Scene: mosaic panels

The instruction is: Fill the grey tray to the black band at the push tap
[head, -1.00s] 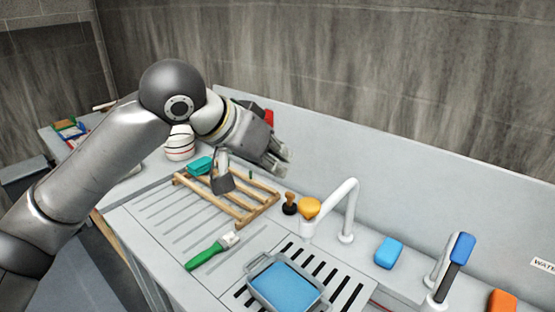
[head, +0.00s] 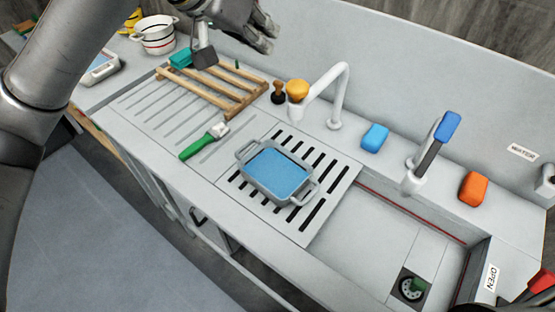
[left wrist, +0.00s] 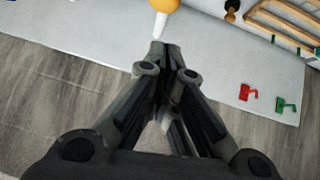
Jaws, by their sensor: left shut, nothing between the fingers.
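The grey tray (head: 245,174) sits on the slotted grating, with blue water in it. I cannot make out a black band on the tray. The white tap (head: 343,85) stands behind it, with a rounded orange knob (head: 297,87) above its outlet end. The knob also shows at the top of the left wrist view (left wrist: 164,5). My left gripper (head: 268,32) is shut and empty, up and to the left of the knob in the head view, apart from it. Its closed fingers fill the middle of the left wrist view (left wrist: 165,52). My right gripper is not in view.
A second tap with a blue lever (head: 447,127) stands right, between a blue block (head: 375,137) and an orange block (head: 473,188). A green-handled brush (head: 204,142) lies left of the tray. A wooden rack (head: 215,85) is behind it. The sink basin (head: 365,245) is right.

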